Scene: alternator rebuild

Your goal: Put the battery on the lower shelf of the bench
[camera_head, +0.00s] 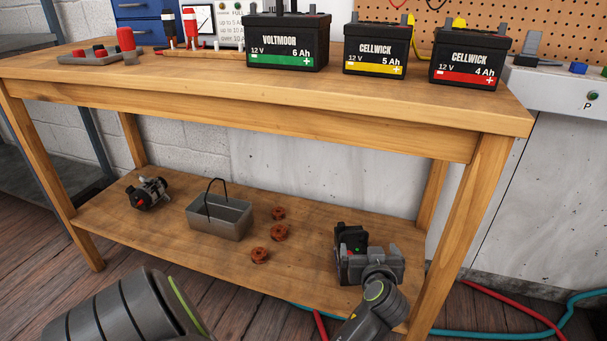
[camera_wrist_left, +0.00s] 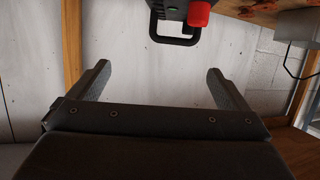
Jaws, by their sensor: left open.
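A small black battery (camera_head: 351,238) stands on the lower shelf (camera_head: 300,285) of the wooden bench, near its right end, partly hidden behind my left gripper (camera_head: 371,248). In the left wrist view the battery (camera_wrist_left: 172,12) shows upside down at the top edge, with a black loop handle and a red cap; the rest is cut off. My left gripper's fingers (camera_wrist_left: 160,72) are open, with nothing between them, and the handle appears apart from the fingertips. My right gripper is not in view.
The shelf also holds a small motor-like part (camera_head: 148,194), a grey handled tray (camera_head: 221,220) and copper-coloured rings (camera_head: 279,232). Larger batteries labelled 6 Ah (camera_head: 288,45), 5 Ah (camera_head: 375,50) and 4 Ah (camera_head: 466,58) stand on the bench top. A front right leg (camera_head: 460,235) is near my gripper.

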